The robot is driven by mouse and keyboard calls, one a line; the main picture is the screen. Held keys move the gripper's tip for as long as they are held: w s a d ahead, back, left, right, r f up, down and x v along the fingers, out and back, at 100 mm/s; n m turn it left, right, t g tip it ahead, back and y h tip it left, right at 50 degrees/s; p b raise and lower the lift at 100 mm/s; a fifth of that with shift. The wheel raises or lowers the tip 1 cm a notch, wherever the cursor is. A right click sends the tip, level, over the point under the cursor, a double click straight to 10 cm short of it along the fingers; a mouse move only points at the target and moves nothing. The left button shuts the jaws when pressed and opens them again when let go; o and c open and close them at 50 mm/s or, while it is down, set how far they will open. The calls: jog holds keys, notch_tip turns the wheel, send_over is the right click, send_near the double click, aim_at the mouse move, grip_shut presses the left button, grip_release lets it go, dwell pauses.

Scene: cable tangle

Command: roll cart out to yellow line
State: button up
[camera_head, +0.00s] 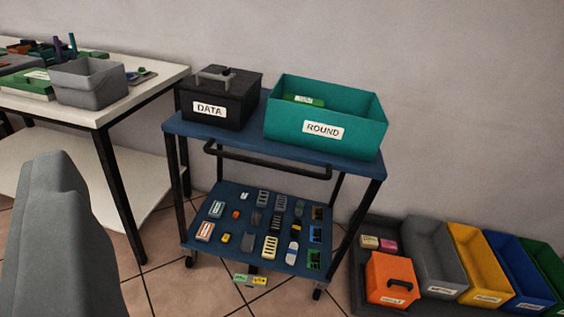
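The cart (232,133) is blue with black legs, an upper shelf, a lower shelf (208,242) and small casters. It stands upright near the wall, beside the white table. A black bar handle (268,163) runs along its front, just under the top shelf. No yellow floor line shows in this view. A large grey part (55,240), which looks like part of my gripper or arm, fills the lower left corner, nearer than the cart and apart from its handle. Both fingertips cannot be made out, so the opening is unclear.
On the cart top stand a black DATA box (221,99) and a teal ROUND bin (325,112). Several small parts lie on its lower shelf. A white table (150,89) is left. Coloured bins (480,266) and an orange box (390,277) stand right. Tiled floor shows in front.

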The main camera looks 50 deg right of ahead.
jog(key=w+d+f+n+g+h, duration=0.1)
jog(key=w+d+f+n+h, duration=0.15)
jog(key=w+d+f, duration=0.55)
jog(key=n+g+h, duration=0.2)
jog(key=n+h, duration=0.2)
jog(key=n, duration=0.4)
send_near(266, 166)
jog(key=x, duration=1.1)
grip_shut()
